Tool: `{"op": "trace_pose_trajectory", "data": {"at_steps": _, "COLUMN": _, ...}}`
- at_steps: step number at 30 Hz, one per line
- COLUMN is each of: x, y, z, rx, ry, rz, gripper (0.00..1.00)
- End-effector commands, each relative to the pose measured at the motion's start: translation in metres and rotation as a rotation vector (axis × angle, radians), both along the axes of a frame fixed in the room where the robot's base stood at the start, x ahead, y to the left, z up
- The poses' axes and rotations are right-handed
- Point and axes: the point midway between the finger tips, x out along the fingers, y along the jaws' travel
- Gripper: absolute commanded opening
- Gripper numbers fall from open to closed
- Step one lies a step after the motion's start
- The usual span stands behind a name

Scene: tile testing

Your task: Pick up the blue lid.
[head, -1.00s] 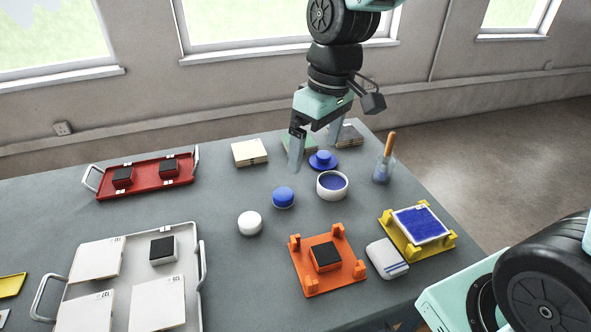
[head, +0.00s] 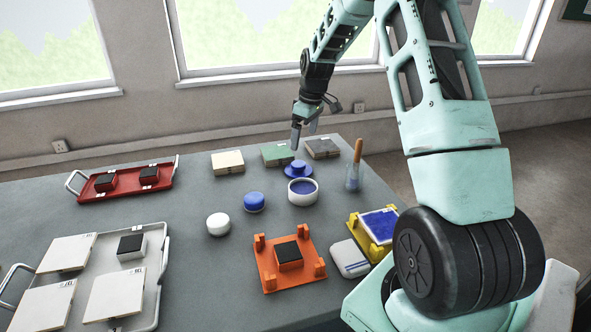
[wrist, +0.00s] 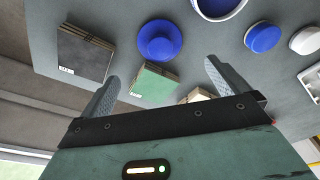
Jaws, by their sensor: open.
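The blue lid (head: 298,170), a flat disc with a raised round knob, lies on the grey table beside the open white bowl with blue contents (head: 303,197). My gripper (head: 303,140) is open and empty, above the back part of the table, behind and above the lid. In the wrist view the lid (wrist: 160,42) shows whole, beyond the fingertips and roughly between them sideways. My open fingers (wrist: 162,72) reach towards it without touching it.
Green (head: 277,154), dark (head: 322,148) and cream (head: 228,161) tile stacks stand near the lid. A blue-topped round container (head: 254,202), a white one (head: 218,223) and a cup with an orange-handled tool (head: 353,178) are close. An orange fixture (head: 265,277) stands in front.

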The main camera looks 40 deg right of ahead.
Motion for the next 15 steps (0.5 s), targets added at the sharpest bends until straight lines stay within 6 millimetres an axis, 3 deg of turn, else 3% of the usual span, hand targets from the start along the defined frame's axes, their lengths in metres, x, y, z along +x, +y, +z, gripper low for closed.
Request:
{"op": "trace_pose_trajectory", "data": {"at_steps": 6, "x": 0.006, "y": 0.003, "z": -0.043, "rx": 0.001, "ry": 0.002, "rz": 0.001, "gripper": 1.00}}
{"op": "trace_pose_trajectory", "data": {"at_steps": 15, "x": 0.010, "y": 0.004, "z": -0.068, "rx": 0.001, "ry": 0.000, "rz": 0.000, "gripper": 1.00}}
